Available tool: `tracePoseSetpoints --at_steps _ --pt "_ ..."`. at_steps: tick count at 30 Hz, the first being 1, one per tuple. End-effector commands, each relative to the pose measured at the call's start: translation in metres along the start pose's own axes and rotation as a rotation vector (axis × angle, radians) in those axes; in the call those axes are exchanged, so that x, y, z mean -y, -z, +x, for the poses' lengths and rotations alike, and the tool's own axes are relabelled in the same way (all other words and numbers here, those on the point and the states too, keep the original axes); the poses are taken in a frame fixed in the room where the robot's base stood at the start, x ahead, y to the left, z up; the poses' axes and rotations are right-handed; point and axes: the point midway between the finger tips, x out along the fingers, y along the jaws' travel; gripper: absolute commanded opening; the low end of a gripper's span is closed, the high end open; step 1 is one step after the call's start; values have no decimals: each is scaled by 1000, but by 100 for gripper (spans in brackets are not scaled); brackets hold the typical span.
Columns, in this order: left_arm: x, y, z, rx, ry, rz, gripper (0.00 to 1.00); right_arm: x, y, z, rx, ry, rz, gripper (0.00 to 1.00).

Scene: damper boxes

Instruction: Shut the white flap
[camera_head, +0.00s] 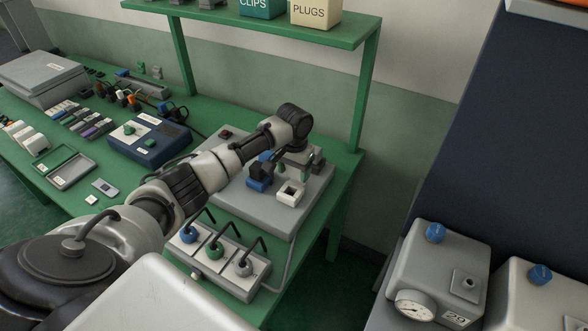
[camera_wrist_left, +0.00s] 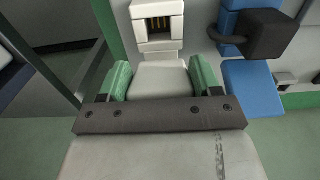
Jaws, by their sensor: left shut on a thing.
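The white flap (camera_wrist_left: 160,78) is a pale, flat piece in the left wrist view, beside a white socket box (camera_wrist_left: 158,45) whose dark opening shows gold pins. The flap stands open, clear of this opening. The same white box (camera_head: 290,194) sits on the grey panel in the head view. My left gripper (camera_wrist_left: 160,80) has a green fingertip on each side of the flap and is shut on it. In the head view the left gripper (camera_head: 298,168) is just behind the white box, and the flap is hard to make out there. My right gripper is not in view.
A blue box with a black plug (camera_head: 260,170) is close to the left of the white box. A grey box with several levers (camera_head: 218,258) stands in front of the grey panel (camera_head: 245,210). A green shelf post (camera_head: 366,90) rises behind. Gauge boxes (camera_head: 440,275) stand at right.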

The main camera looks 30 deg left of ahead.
Motion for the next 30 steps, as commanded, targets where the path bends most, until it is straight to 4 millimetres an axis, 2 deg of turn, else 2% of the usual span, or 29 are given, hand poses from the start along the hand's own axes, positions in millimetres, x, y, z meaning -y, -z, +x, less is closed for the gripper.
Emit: tracePoseSetpoints --at_steps 8,16,30 --pt "1 -7 -2 -90 1 1 21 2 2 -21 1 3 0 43" --pt "0 -18 5 -285 0 2 21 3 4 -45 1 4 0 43" --pt "0 -29 20 -566 -1 0 21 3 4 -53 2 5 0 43"
